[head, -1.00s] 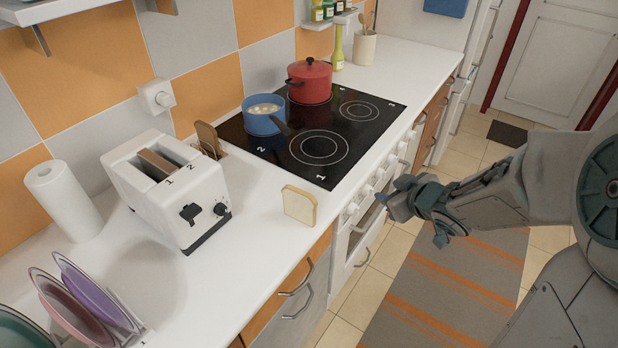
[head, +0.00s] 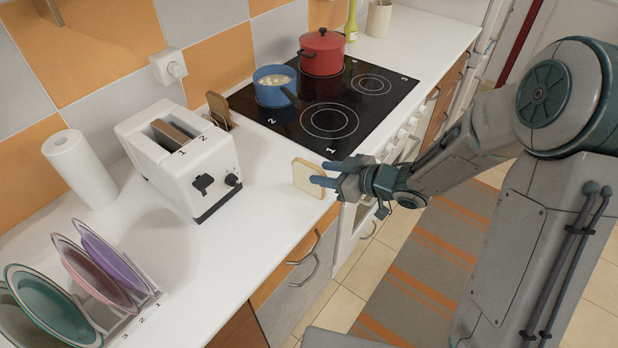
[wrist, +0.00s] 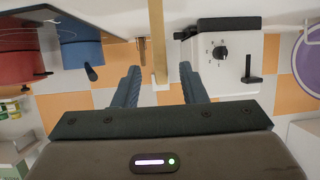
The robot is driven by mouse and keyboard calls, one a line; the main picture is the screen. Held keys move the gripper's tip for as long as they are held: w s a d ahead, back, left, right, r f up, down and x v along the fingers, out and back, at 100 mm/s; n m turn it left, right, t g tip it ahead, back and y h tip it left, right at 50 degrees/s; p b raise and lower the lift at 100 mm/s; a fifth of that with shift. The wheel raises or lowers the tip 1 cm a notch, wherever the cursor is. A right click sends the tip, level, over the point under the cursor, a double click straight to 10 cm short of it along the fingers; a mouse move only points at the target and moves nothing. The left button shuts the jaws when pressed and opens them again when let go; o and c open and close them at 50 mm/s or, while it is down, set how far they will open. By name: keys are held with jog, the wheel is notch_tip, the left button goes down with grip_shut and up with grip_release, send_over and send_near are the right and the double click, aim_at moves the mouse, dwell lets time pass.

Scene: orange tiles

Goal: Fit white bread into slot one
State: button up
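The white bread (head: 306,178) is a pale slice with a thin tan crust, standing on the counter near its front edge. My gripper (head: 326,174) is low at its right side. In the wrist view, my gripper's fingers (wrist: 159,88) are spread, with the bread (wrist: 158,45) edge-on between them and a gap on each side. The white toaster (head: 180,165) stands to the left with slots marked 1 and 2. A brown slice (head: 173,131) sticks up from it; I cannot tell from which slot. The toaster also shows in the wrist view (wrist: 222,70).
Brown slices (head: 218,106) stand in a holder behind the toaster. A blue pan (head: 272,92) and a red pot (head: 322,55) are on the hob (head: 345,115). A paper roll (head: 80,170) and racked plates (head: 95,270) are at left. Counter between toaster and bread is clear.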

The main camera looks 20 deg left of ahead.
aim_at(293, 168)
jog(key=shift+p+x, duration=0.35)
jog(key=shift+x, duration=2.35)
jog(key=shift+s, duration=0.1)
grip_shut()
